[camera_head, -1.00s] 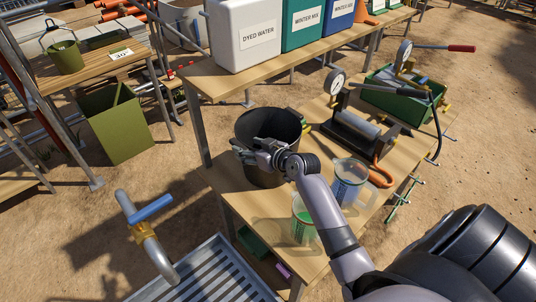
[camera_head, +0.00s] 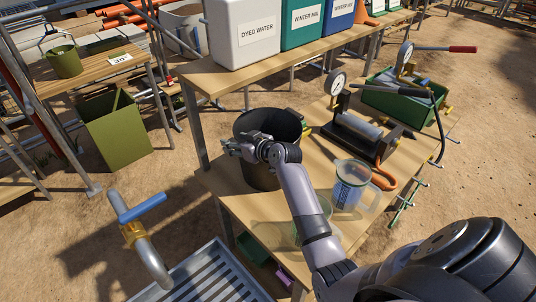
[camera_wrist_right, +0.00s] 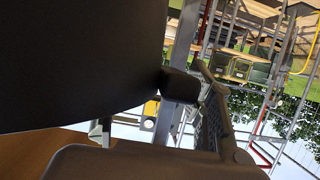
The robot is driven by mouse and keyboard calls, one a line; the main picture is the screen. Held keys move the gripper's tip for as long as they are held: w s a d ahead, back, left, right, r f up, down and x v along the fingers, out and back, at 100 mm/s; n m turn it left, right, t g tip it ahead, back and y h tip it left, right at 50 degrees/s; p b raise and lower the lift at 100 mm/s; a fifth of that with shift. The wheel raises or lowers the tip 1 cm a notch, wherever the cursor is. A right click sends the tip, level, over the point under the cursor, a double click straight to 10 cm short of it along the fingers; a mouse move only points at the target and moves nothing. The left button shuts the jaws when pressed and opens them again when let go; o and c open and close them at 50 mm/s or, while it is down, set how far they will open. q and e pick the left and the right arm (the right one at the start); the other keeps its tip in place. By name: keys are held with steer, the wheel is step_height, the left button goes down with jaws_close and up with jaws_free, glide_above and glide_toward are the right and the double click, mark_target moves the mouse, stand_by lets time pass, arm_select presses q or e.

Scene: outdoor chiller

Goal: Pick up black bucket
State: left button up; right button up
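The black bucket (camera_head: 275,122) stands upright on the wooden table, at the near left part of its top. My right gripper (camera_head: 234,148) is at the near left side of the bucket, and its wrist and arm cross in front of the bucket's wall. In the right wrist view the bucket's dark wall (camera_wrist_right: 70,60) fills the upper left, close to the gripper's fingers (camera_wrist_right: 190,103). I cannot tell whether the fingers touch or pinch the bucket. My left gripper is not in view.
A clear jug (camera_head: 350,187) stands right of my arm, and another clear jug (camera_head: 318,212) is partly behind it. A gauge press (camera_head: 350,128) and a green crate (camera_head: 400,103) sit farther back. A metal tap (camera_head: 140,235) rises at the lower left.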

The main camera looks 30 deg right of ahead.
steer(key=shift+w+f, duration=0.1)
steer(key=c, duration=0.4)
jaws_close()
